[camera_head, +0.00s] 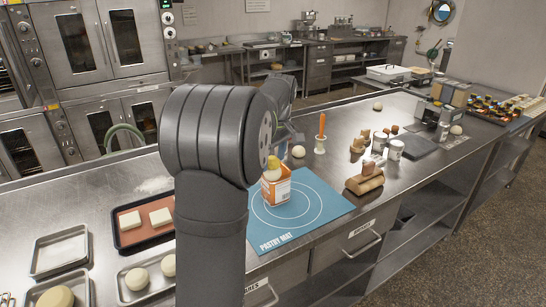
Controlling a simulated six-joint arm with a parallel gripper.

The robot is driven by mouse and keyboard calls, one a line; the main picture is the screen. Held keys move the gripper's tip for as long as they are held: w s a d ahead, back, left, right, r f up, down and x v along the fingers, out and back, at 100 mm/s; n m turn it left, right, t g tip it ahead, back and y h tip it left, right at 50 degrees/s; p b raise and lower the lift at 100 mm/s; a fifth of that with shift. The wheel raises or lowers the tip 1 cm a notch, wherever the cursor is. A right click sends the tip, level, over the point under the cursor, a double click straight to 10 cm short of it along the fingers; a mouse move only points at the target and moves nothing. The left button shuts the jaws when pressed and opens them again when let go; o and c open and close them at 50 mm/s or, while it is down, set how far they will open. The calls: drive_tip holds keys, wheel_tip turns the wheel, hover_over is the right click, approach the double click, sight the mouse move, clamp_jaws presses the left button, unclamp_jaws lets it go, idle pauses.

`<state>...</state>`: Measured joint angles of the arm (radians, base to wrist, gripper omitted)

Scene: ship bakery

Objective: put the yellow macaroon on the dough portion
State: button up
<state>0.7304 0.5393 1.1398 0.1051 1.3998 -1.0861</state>
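I cannot single out the yellow macaroon with certainty. A small pale-yellow thing (273,165) shows at the top of an orange and white box (276,188) on the blue pastry mat (318,203); I cannot tell whether it is a macaroon or part of the pack. Several pale round dough-like pieces show: one on the counter behind the mat (298,152), others farther back, and two in a metal tray (122,290) at the front left. Which is the dough portion is unclear. My large arm links fill the centre and hide my gripper's fingers.
A dark tray with an orange-brown liner (128,217) and pale blocks stands left of my arm. An orange-handled tool (321,135), cans (395,149) and a scale stand behind. The mat's right part is clear.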

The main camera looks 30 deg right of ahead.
sight(273, 157)
wheel_tip(273, 157, up, 12)
drive_tip(key=s, duration=0.1)
drive_tip(key=shift+s+d+r, duration=0.15)
drive_tip(key=shift+s+d, duration=0.05)
idle(0.3)
drive_tip(key=f, duration=0.4)
drive_tip(key=w+f, duration=0.1)
drive_tip(key=f, duration=0.7)
drive_tip(key=shift+w+a, duration=0.15)
drive_tip(key=shift+a, duration=0.1)
drive_tip(key=shift+w+d+r, duration=0.1)
drive_tip(key=shift+r, duration=1.85)
drive_tip(key=shift+f, duration=0.1)
